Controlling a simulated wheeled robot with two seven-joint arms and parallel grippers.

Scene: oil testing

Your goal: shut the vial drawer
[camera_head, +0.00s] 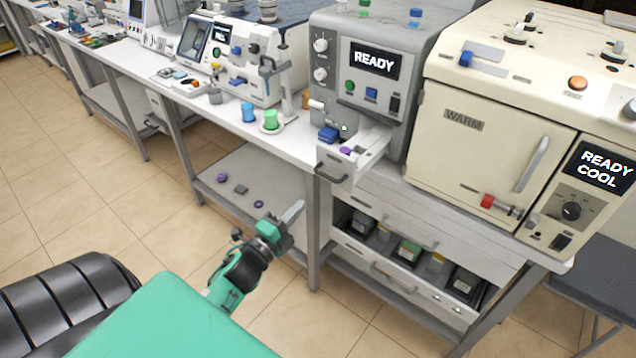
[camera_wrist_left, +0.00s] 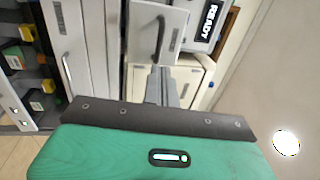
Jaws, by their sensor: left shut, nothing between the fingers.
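A small white drawer (camera_head: 368,150) is pulled out of the grey machine (camera_head: 350,92) whose screen says READY. It has a dark handle (camera_head: 331,177) on its front, and a small purple item lies in it. In the left wrist view the drawer front (camera_wrist_left: 174,24) and its handle (camera_wrist_left: 159,38) are ahead of the fingertips. My left gripper (camera_head: 293,212) is shut and empty, lower than this drawer and in front of the bench. It also shows in the left wrist view (camera_wrist_left: 161,82), with a visible gap to the drawer front. My right gripper is not in view.
Below the bench, a lower drawer (camera_head: 375,268) stands open with several dark boxes inside. A cream oven (camera_head: 480,130) stands to the right. A blue cup (camera_head: 248,112) and a green cup (camera_head: 271,119) are on the bench. Small items lie on the low shelf (camera_head: 265,170).

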